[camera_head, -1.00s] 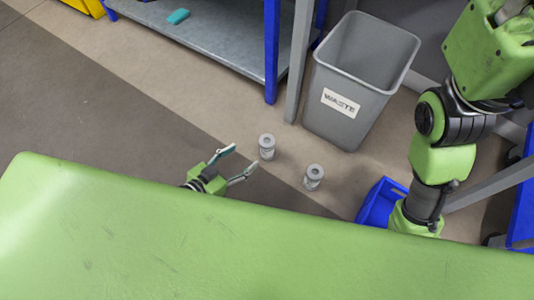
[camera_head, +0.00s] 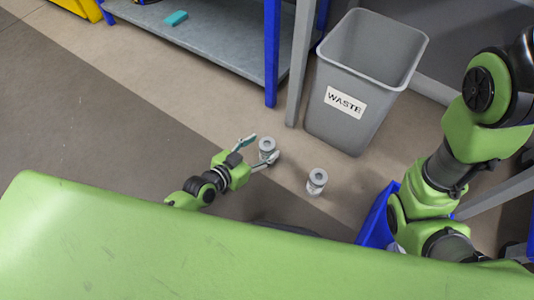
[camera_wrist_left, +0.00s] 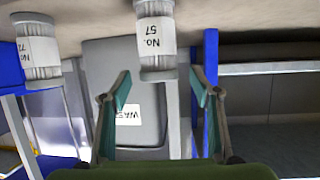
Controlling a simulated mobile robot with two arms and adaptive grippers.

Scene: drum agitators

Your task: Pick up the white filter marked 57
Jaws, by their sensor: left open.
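The white filter marked 57 (camera_wrist_left: 155,40) is a ribbed cylinder with a white label, upside down at the top middle of the left wrist view. In the head view it stands upright on the floor (camera_head: 267,145). My left gripper (camera_head: 265,148) is open, its teal-padded fingers reaching to either side of this filter; whether they touch it I cannot tell. In the left wrist view the open fingers (camera_wrist_left: 160,88) frame the filter's near end. A second filter, marked 72 (camera_wrist_left: 39,48), stands to the right in the head view (camera_head: 317,181). My right gripper is hidden.
A grey waste bin (camera_head: 341,124) stands behind the filters. A blue bin (camera_head: 377,222) lies at the right by my right arm. A metal shelf (camera_head: 215,40) with blue posts is at the back. Floor left of my left gripper is clear.

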